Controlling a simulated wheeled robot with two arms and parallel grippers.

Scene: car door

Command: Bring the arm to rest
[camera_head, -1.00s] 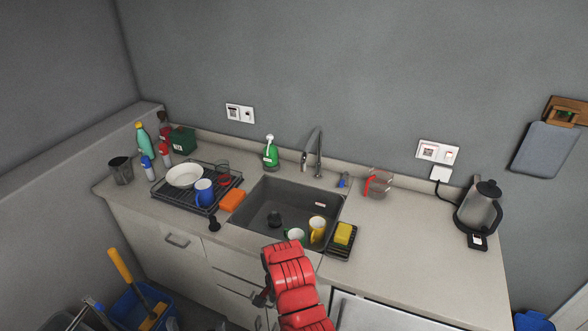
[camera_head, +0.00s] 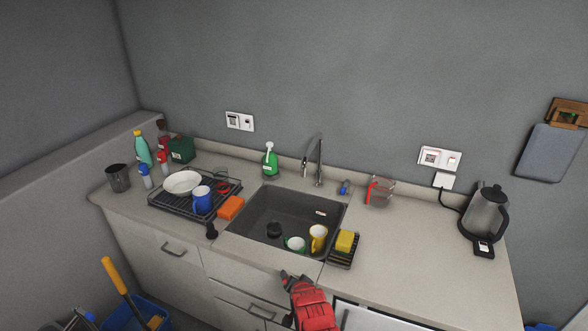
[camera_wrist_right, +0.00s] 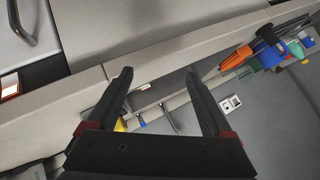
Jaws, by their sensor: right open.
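My right arm, red, comes in at the bottom middle of the head view. Its gripper (camera_head: 293,277) is in front of the counter's front edge, below the sink, and the dark fingers are small there. In the right wrist view the gripper (camera_wrist_right: 159,74) has its two black fingers spread wide, with nothing held between them. The counter and sink area lie beyond the fingers. My left gripper is not in view.
The sink (camera_head: 262,207) holds a yellow mug (camera_head: 317,238) and a green-and-white cup (camera_head: 295,244). A sponge rack (camera_head: 341,257) sits at its right. A dish rack (camera_head: 168,203) stands left, a kettle (camera_head: 485,213) far right.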

